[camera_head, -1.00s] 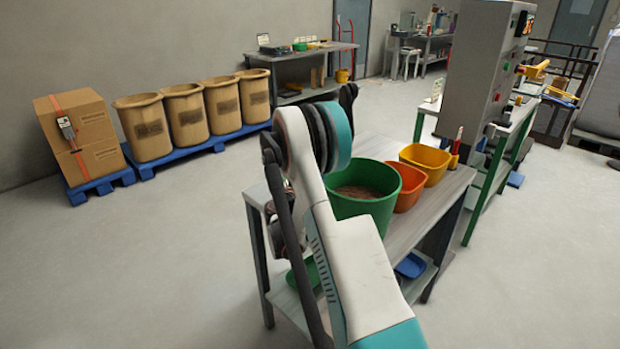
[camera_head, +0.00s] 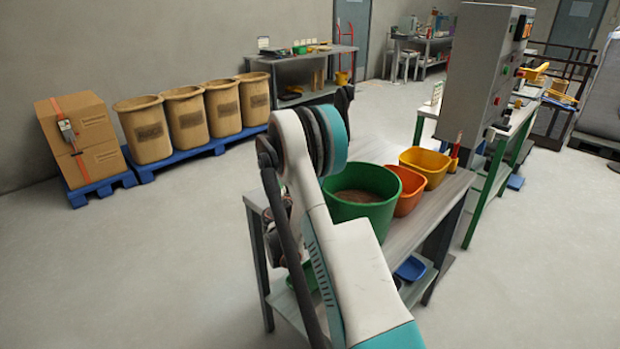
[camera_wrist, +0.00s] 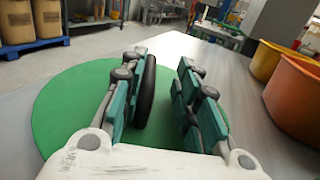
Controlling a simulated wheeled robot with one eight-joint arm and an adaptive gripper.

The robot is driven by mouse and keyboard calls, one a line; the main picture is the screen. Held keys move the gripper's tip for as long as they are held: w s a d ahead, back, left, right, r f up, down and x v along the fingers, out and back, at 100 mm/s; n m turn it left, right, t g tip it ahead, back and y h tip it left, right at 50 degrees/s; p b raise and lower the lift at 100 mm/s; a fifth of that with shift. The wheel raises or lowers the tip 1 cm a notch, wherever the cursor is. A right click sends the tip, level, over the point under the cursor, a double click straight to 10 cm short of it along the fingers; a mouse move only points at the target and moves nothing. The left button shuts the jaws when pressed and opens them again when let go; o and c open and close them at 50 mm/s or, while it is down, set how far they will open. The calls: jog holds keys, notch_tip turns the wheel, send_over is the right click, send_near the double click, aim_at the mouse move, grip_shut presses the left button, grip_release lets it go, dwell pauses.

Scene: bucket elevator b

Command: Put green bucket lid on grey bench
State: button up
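The green bucket lid (camera_wrist: 70,112) shows in the wrist view as a wide flat green disc against the grey bench (camera_wrist: 215,70). My gripper (camera_wrist: 168,62) is over the lid, its two fingers apart with a clear gap between them. The fingers and my wrist cover part of the lid. In the head view, the open green bucket (camera_head: 345,208) with brown contents stands on the grey bench (camera_head: 410,228). My white arm hides the gripper there, and I cannot make out the lid.
An orange bin (camera_head: 408,196) and a yellow bin (camera_head: 428,168) stand beside the bucket. A blue tray (camera_head: 410,268) is on the lower shelf. A grey control cabinet (camera_head: 478,80) stands behind. The floor to the left is clear up to the blue pallets (camera_head: 205,147).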

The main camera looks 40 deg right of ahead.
jog(key=p+v, duration=0.1)
jog(key=v, duration=0.8)
jog(key=shift+a, duration=0.2)
jog(key=shift+s+a, duration=0.35)
jog(key=shift+a, duration=0.05)
jog(key=o, duration=1.7)
jog(key=shift+r, duration=0.1)
notch_tip(320, 180, up, 10)
